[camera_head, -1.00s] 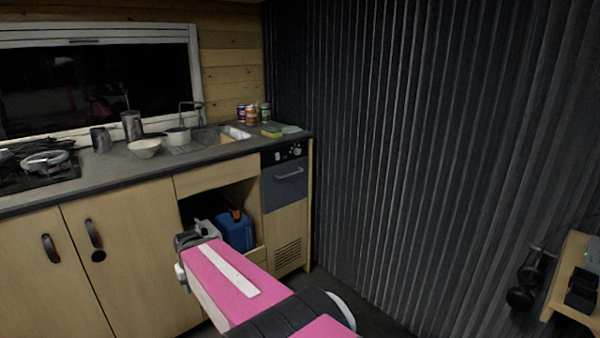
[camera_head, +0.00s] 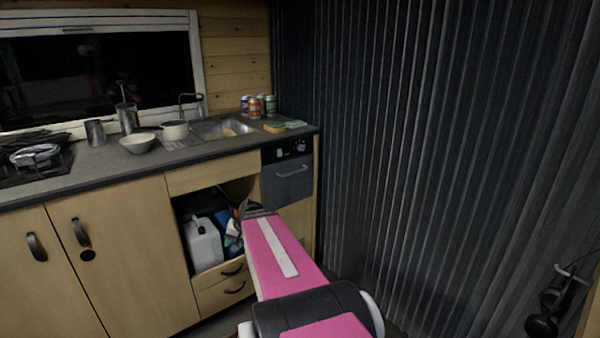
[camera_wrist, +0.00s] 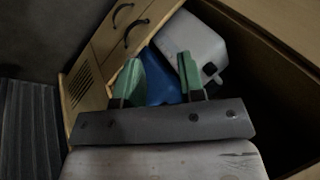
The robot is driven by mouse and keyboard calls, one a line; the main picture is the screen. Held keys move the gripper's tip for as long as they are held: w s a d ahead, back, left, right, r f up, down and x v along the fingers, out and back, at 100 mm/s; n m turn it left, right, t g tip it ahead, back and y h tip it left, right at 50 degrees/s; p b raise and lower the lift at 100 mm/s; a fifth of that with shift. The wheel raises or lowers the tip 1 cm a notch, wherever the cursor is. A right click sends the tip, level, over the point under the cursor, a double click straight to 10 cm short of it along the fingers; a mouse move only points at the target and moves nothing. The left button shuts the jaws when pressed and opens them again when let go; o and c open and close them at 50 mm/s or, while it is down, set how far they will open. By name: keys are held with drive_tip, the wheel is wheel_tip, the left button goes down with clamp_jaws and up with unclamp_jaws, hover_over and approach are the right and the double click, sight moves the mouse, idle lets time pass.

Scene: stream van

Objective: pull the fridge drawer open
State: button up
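The fridge drawer (camera_head: 287,184) is a dark grey front with a light bar handle (camera_head: 291,172), below a knob panel at the right end of the counter. It looks shut. My gripper (camera_wrist: 160,75) shows in the wrist view as two green fingers standing apart with nothing held. They point at the open cubby under the counter, with a blue container (camera_wrist: 166,82) and a pale canister (camera_wrist: 190,42) beyond. In the head view my arm hides the fingers; the wrist is below and left of the fridge drawer. The wrist view does not clearly show the fridge drawer.
The cubby holds the pale canister (camera_head: 203,243). Two small wooden drawers with black handles (camera_head: 232,269) are below it. The counter (camera_head: 105,164) carries a bowl, a pot and cans. A dark ribbed wall (camera_head: 400,140) stands close on the right.

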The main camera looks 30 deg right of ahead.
drive_tip(key=w+d+r+m+t, duration=0.3)
drive_tip(key=d+r, duration=0.1)
drive_tip(key=d, duration=0.5)
drive_tip(key=w+d+r+m+t, duration=0.3)
drive_tip(key=d, duration=0.5)
drive_tip(key=m+t+h, duration=0.3)
drive_tip(key=m+t, duration=0.3)
approach(296, 171)
drive_tip(key=w, duration=0.3)
drive_tip(key=w+f, duration=0.1)
drive_tip(key=w, duration=0.3)
drive_tip(key=w+f, duration=0.1)
drive_tip(key=w, duration=0.2)
drive_tip(key=shift+w+a, duration=0.15)
drive_tip(key=shift+a, duration=0.15)
clamp_jaws()
